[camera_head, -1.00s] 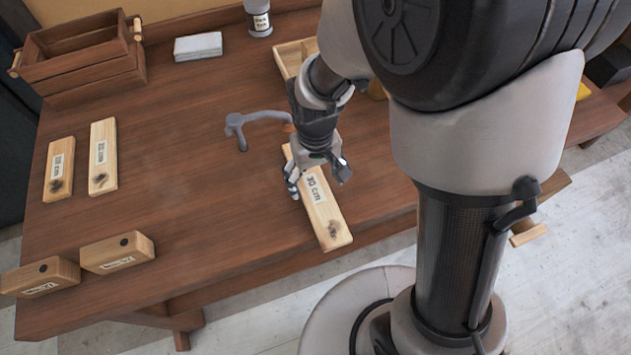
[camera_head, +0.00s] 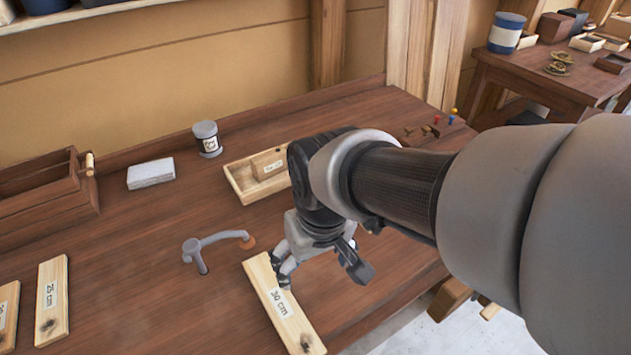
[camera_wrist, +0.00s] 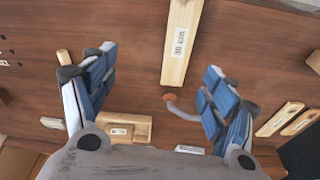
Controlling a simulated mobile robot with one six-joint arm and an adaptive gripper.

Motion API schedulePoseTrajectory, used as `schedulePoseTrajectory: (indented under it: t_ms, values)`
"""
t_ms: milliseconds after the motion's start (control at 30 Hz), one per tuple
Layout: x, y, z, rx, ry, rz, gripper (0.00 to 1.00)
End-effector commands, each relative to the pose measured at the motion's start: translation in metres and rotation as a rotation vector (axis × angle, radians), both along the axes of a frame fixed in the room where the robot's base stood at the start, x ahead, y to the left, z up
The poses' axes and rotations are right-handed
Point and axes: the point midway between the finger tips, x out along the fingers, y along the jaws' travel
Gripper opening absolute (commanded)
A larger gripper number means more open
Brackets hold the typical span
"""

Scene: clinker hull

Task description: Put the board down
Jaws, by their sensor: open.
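The board, a pale wooden plank labelled 30 cm (camera_head: 282,303), lies flat on the brown bench (camera_head: 150,285) near its front edge. My gripper (camera_head: 320,268) is open at the board's far end and hides part of that end in the head view. In the wrist view the board (camera_wrist: 179,45) runs away from my spread fingers (camera_wrist: 158,78), with clear space on both sides. No finger visibly touches it there.
A grey hooked tool (camera_head: 215,243) is fixed or standing just left of the board. A shallow wooden tray (camera_head: 240,183) holding a block, a tin (camera_head: 207,138) and a white block (camera_head: 151,173) stand behind. More boards, including one labelled 25 cm (camera_head: 51,300), lie left.

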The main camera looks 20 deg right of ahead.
Motion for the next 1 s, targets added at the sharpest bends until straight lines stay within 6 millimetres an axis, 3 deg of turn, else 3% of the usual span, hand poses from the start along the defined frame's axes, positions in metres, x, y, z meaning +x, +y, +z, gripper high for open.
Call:
schedulePoseTrajectory:
  t_ms: [33, 133, 300, 400, 933, 1000]
  values:
    - [-0.014, -0.011, 0.015, 0.006, -0.046, -0.029, 0.78]
    - [-0.04, -0.027, 0.033, 0.011, -0.108, -0.075, 0.78]
    - [-0.072, -0.042, 0.047, 0.013, -0.183, -0.127, 0.78]
    - [-0.081, -0.046, 0.049, 0.013, -0.204, -0.142, 0.78]
    - [-0.085, -0.047, 0.049, 0.012, -0.212, -0.147, 0.78]
    - [-0.084, -0.047, 0.049, 0.012, -0.211, -0.146, 0.73]
